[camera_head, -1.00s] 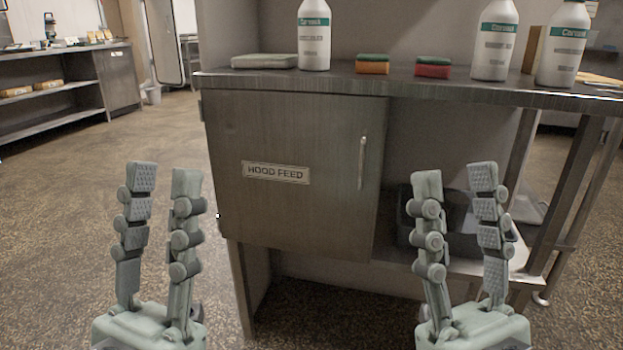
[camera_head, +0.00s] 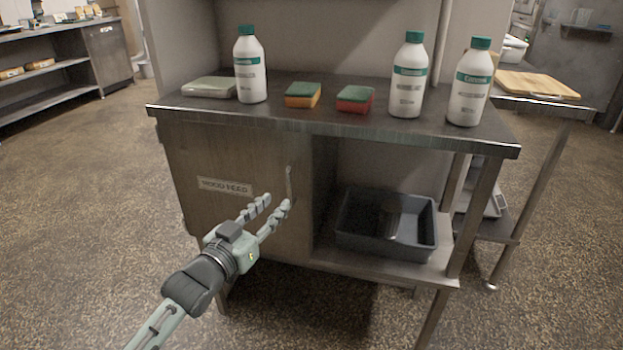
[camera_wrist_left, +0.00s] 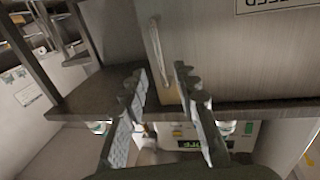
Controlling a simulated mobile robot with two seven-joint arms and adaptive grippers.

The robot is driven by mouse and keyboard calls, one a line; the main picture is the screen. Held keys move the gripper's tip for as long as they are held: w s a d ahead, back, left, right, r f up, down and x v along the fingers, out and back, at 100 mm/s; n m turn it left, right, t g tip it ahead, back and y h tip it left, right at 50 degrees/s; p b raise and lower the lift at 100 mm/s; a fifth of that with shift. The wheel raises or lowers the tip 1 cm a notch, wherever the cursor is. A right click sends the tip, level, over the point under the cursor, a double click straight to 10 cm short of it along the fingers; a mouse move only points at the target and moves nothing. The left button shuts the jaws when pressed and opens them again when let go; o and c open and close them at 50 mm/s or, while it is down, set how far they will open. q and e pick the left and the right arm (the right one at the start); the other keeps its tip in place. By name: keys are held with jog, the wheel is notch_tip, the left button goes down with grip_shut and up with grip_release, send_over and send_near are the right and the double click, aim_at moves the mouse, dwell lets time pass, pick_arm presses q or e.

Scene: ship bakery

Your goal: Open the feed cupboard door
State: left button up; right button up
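The feed cupboard door (camera_head: 215,158) is a shut, brown metal panel under the left part of the counter, with a label (camera_head: 224,186) that appears to read "HOOD FEED". Its upright handle (camera_head: 289,183) is near the door's right edge. My left gripper (camera_head: 274,205) is open and empty, its fingers pointing at the door just below the handle. In the left wrist view the handle (camera_wrist_left: 161,52) stands beyond the gap between the open fingertips (camera_wrist_left: 160,75), apart from them. My right gripper is out of the head view.
White bottles with green caps (camera_head: 250,68), two sponges (camera_head: 302,95) and a pale folded item (camera_head: 209,87) stand on the counter (camera_head: 330,118). A dark tub (camera_head: 386,222) sits on the open shelf right of the door. The floor in front is clear.

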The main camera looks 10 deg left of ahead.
aim_at(288, 190)
pick_arm(q)
jog(key=x, duration=0.7)
jog(key=shift+w, duration=0.35)
grip_shut()
